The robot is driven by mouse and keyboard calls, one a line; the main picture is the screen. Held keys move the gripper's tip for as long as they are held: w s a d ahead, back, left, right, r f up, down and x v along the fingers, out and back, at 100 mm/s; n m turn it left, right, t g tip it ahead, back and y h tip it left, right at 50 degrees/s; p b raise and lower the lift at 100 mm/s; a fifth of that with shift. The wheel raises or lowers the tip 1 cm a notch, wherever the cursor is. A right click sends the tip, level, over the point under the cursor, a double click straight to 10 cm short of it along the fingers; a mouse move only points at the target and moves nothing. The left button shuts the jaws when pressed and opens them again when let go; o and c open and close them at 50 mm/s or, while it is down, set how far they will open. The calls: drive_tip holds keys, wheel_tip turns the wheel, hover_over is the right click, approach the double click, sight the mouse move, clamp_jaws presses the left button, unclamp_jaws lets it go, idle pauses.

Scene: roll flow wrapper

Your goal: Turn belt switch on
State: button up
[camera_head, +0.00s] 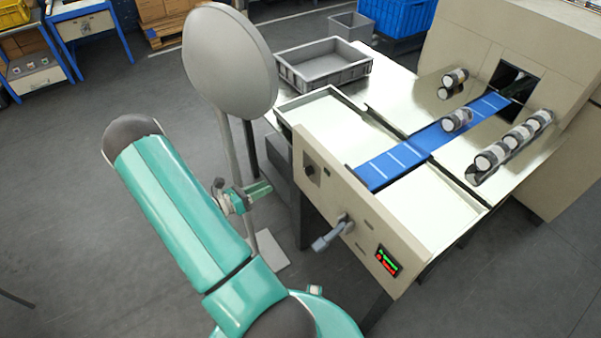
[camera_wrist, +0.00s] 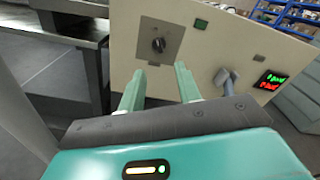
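A black rotary knob (camera_wrist: 158,44) sits on a grey square plate on the machine's beige front panel (camera_wrist: 120,50). In the head view the knob (camera_head: 309,170) is near the panel's left end. A grey lever handle (camera_head: 333,233) sticks out lower along the panel; it also shows in the wrist view (camera_wrist: 228,82). I cannot read which control is labelled as the belt switch. My gripper (camera_wrist: 159,69) is open and empty, its two green fingers pointing at the panel just below the knob, apart from it. In the head view my gripper (camera_head: 260,189) is left of the panel.
A lit red and green display (camera_head: 387,260) is at the panel's right. A blue belt (camera_head: 400,158) runs behind the panel, with several rolls (camera_head: 512,140) around it. A grey crate (camera_head: 322,66) is on the table. A round-headed grey stand (camera_head: 228,60) rises left of the machine.

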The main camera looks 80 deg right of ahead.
sight(308, 171)
drive_tip(key=s+d+f+n, duration=0.1)
drive_tip(key=s+d, duration=0.9)
drive_tip(key=d, duration=0.1)
drive_tip(key=shift+f+h, duration=0.2)
drive_tip(key=shift+h, duration=0.2)
drive_tip(key=shift+c, duration=0.4)
clamp_jaws()
